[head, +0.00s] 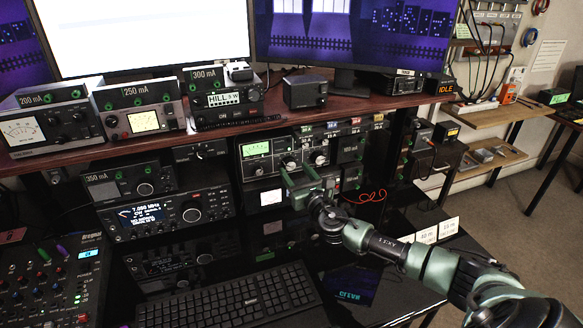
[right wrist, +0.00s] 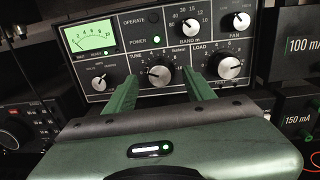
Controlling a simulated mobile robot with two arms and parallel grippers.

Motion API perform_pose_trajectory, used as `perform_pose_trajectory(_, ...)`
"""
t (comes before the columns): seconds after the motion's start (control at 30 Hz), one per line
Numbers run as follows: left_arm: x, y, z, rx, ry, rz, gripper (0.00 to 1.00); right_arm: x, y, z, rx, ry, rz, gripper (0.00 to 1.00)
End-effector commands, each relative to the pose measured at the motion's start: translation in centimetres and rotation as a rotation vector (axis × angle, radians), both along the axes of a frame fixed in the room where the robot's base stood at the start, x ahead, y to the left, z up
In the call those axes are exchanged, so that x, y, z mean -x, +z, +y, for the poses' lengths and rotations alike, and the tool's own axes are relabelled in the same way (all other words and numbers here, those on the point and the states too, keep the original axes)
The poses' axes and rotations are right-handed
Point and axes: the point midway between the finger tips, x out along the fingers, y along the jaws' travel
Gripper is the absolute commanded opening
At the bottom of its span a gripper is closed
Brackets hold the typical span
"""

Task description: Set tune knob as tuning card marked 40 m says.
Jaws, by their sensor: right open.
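The amplifier's TUNE knob (right wrist: 160,76), dark with a silver face, sits low on the front panel in the right wrist view. It also shows in the head view (head: 289,164). My right gripper (right wrist: 161,72) is open. Its two green fingers point at the panel, one on each side of the TUNE knob, with gaps to it; I cannot tell whether the tips are level with the knob. In the head view the same gripper (head: 296,173) is in front of the amplifier. The tuning card marked 40 m (head: 428,235) stands at the desk's right; its small writing is unreadable. My left gripper is not in view.
The LOAD knob (right wrist: 229,67) is just right of the right finger. The BAND knob (right wrist: 190,28) is above, and a smaller knob (right wrist: 99,82) is left. A second card (head: 450,227) stands beside the 40 m card. A keyboard (head: 228,300) lies in front.

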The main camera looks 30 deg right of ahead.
Motion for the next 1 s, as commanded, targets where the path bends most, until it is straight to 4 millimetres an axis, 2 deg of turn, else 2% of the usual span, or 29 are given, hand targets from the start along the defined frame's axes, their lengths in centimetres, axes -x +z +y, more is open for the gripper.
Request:
perform_pose_trajectory(0.1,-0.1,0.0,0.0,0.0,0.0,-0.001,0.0,-1.4,0.0,-0.3,-0.002,-0.001,-0.001,0.54)
perform_pose_trajectory(0.2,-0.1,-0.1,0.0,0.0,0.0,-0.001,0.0,-2.0,0.0,-0.4,-0.002,0.001,0.001,0.54)
perform_pose_trajectory(0.47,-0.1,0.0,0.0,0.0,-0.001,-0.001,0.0,-2.2,-0.1,-0.4,-0.003,0.002,0.0,0.54)
perform_pose_trajectory(0.5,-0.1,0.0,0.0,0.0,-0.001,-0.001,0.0,-2.2,-0.1,-0.4,-0.003,0.002,0.0,0.51)
perform_pose_trajectory(0.6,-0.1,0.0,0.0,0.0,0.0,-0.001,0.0,-2.2,-0.1,-0.4,-0.003,0.001,0.0,0.23)
perform_pose_trajectory(0.7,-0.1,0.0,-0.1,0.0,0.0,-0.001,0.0,-2.2,-0.1,-0.4,-0.003,0.002,0.0,0.0)
perform_pose_trajectory(1.0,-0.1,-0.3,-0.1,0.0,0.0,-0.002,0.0,-2.2,-0.2,-0.3,-0.032,0.002,-0.006,0.0)
